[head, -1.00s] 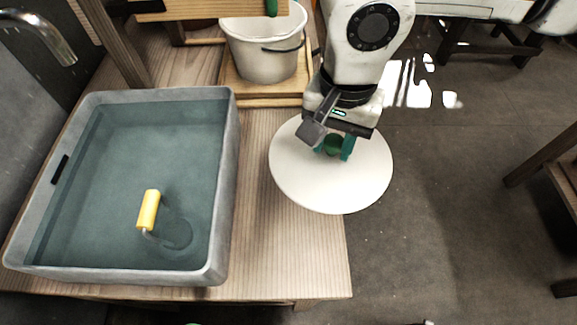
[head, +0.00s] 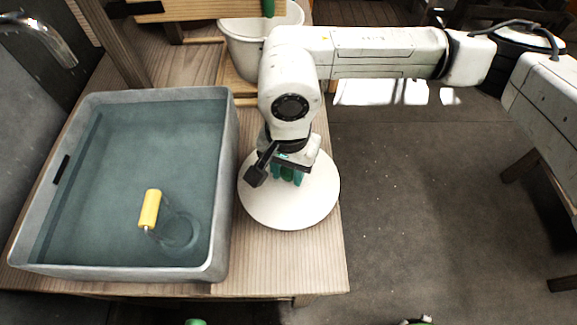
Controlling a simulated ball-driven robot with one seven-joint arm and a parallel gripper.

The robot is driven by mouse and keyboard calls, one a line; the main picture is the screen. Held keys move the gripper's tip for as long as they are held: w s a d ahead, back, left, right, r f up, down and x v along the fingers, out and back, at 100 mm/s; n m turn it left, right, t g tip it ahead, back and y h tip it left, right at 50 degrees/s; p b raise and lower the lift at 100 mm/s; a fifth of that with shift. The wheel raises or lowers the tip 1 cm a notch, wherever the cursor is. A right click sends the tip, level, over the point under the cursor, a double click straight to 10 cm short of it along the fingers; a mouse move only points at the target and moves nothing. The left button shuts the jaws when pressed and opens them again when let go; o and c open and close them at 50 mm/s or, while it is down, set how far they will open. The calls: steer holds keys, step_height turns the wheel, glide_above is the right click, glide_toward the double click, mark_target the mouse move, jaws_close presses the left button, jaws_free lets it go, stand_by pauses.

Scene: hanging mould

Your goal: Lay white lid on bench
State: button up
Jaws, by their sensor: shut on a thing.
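The white lid (head: 300,208) is a round disc with a green knob at its centre. It is over the right part of the wooden bench (head: 262,268), just right of the grey basin. My gripper (head: 287,176) is above the lid, with its green fingers shut on the knob. Whether the lid touches the bench or hangs a little above it, I cannot tell. My gripper and wrist hide the lid's far part.
A white bucket (head: 245,45) is behind. Bare bench lies in front of the lid. Dark floor (head: 430,210) is to the right.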

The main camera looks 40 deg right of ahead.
mark_target(289, 170)
steer(key=shift+f, duration=0.15)
steer(key=o, duration=1.1)
steer(key=shift+c, duration=0.2)
step_height(289, 170, up, 12)
steer(key=shift+r, duration=0.2)
